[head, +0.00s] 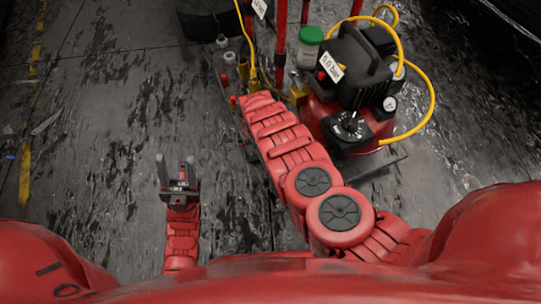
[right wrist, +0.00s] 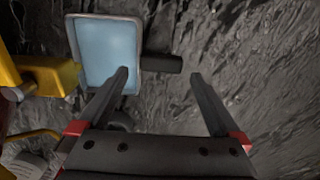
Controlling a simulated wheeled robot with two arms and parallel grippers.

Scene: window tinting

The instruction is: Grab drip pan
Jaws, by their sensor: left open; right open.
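A shallow rectangular pan (right wrist: 108,45) with a grey rim and a light blue inside shows in the right wrist view, at upper left; it looks like the drip pan. A short dark handle (right wrist: 163,63) sticks out from its right side. My right gripper (right wrist: 160,78) is open, and its left finger overlaps the pan's lower right part in the picture. I cannot tell whether they touch. The handle's end lies between the fingers in the picture, beyond their tips. In the head view my left gripper (head: 176,172) is open and empty over the floor. I cannot make out the pan or right gripper there.
A black and red compressor (head: 362,75) with a yellow hose (head: 432,95) stands right of my right arm. Red posts (head: 280,45) and a green-lidded jar (head: 309,45) stand behind. A yellow part (right wrist: 50,75) is left of the pan.

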